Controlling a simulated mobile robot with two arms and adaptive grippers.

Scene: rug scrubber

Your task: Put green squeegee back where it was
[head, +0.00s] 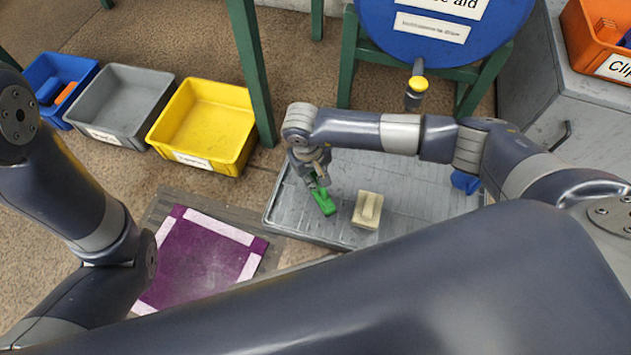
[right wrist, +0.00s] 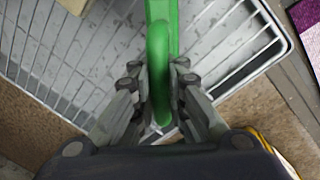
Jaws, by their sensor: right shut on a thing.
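The green squeegee (head: 323,202) is at the left part of a grey ridged tray (head: 430,205) in the head view. My right gripper (head: 318,178) is above it and shut on its handle. In the right wrist view the green handle (right wrist: 158,60) runs between the two fingers of my right gripper (right wrist: 158,90), with the tray's ribbed surface below. I cannot tell whether the squeegee touches the tray. My left arm comes in at the left of the head view, but its gripper is not in view.
A beige block (head: 367,210) lies on the tray right of the squeegee, and a blue item (head: 465,181) lies farther right. A purple rug piece (head: 200,260) is left of the tray. Yellow (head: 205,125), grey (head: 120,105) and blue (head: 66,78) bins stand at the back left. Green table legs (head: 252,70) rise behind.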

